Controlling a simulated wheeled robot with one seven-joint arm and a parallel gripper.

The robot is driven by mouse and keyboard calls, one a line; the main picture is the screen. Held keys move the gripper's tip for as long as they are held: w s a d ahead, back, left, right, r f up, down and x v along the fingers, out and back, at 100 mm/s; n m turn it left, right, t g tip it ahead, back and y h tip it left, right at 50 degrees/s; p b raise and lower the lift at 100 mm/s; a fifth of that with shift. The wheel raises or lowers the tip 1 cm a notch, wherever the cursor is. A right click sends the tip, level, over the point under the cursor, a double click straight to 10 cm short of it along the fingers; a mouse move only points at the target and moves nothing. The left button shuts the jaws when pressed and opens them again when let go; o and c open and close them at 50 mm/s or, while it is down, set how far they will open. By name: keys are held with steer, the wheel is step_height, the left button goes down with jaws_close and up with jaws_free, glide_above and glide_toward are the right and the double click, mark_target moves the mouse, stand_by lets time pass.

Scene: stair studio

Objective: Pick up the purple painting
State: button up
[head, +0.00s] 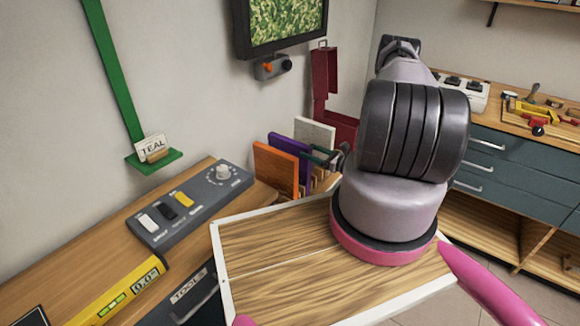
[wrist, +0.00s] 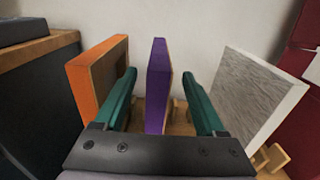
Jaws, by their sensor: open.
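The purple painting (wrist: 158,84) stands on edge, seen nearly edge-on, in the middle of the wrist view. My gripper (wrist: 162,88) is open, with one teal finger on each side of the purple painting. Gaps show between the painting and both fingers in that view. In the head view the purple painting (head: 282,146) stands between an orange and a white panel, and my gripper (head: 328,157) reaches to it from the right. Its lower part is hidden behind the orange panel there.
The orange painting (head: 275,170) stands close on the left, and the white-grey painting (head: 315,136) on the right. A red box (head: 325,75) is behind. A workbench with a grey switch panel (head: 190,203) lies at left. A drawer cabinet (head: 500,160) stands right.

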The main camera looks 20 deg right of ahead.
mark_target(295, 146)
steer(key=x, duration=0.8)
steer(key=shift+f, duration=0.2)
steer(key=shift+s, duration=0.1)
jaws_close()
stand_by(1.1)
